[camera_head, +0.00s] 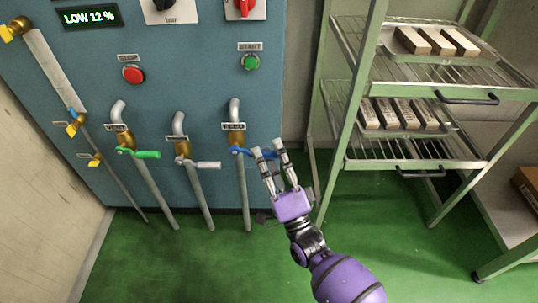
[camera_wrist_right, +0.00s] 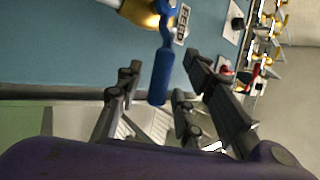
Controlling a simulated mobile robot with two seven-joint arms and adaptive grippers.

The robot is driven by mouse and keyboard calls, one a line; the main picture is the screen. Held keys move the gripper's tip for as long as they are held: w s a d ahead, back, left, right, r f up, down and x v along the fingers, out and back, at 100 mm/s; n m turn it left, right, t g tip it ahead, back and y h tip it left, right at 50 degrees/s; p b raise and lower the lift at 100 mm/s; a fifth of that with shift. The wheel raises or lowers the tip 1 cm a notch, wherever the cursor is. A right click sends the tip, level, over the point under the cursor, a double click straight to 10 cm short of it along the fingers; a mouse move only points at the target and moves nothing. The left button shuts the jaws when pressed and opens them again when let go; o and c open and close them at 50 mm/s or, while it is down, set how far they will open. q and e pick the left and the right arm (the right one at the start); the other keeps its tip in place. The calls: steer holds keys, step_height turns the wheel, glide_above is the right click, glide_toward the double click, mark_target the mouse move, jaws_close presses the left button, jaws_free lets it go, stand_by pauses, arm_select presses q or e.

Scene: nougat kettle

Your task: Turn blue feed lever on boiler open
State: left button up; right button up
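The blue feed lever (camera_head: 240,151) sits on the brass valve of the rightmost pipe on the boiler (camera_head: 190,70). Its handle points right, across the upright pipe. In the right wrist view the blue handle (camera_wrist_right: 161,76) hangs from the brass fitting (camera_wrist_right: 140,10) beside a label reading FEED (camera_wrist_right: 182,22). My right gripper (camera_head: 267,149) is at the handle's free end, fingers spread. In the wrist view the gripper (camera_wrist_right: 163,70) has a finger on each side of the handle, with visible gaps; contact is not clear. My left gripper is not in view.
A green lever (camera_head: 145,154) and a grey lever (camera_head: 205,165) sit on pipes to the left. Red (camera_head: 133,74) and green (camera_head: 250,62) buttons are above. A wire rack (camera_head: 400,150) with trays stands close on the right. The green floor (camera_head: 180,265) in front is clear.

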steer(key=shift+w+a+r, duration=0.1)
steer(key=shift+w, duration=0.1)
steer(key=shift+c, duration=0.4)
jaws_close()
